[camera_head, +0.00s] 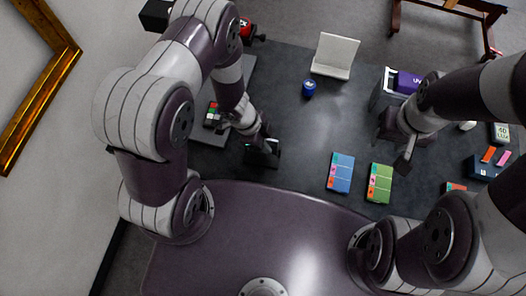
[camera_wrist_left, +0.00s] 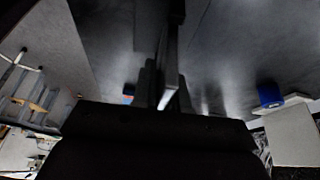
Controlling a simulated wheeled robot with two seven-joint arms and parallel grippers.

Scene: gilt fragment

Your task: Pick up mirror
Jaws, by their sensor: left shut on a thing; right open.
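My left gripper (camera_head: 262,148) is at the front left of the dark table in the head view. It is shut on a thin dark thing, apparently the mirror (camera_head: 274,158), which shows a faint teal edge. In the left wrist view the held thing (camera_wrist_left: 172,62) is seen edge-on as a dark upright strip between the fingers. The gripper hides much of it, and I cannot tell if it touches the table. My right gripper (camera_head: 404,160) is open and empty over the right part of the table.
On the dark table (camera_head: 310,130) are a blue box (camera_head: 341,173), a green box (camera_head: 380,183), a blue jar (camera_head: 309,88) and a white folded stand (camera_head: 335,56). A purple-topped container (camera_head: 408,83) is near my right arm. A gilt frame (camera_head: 45,95) is at the left. The table's middle is clear.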

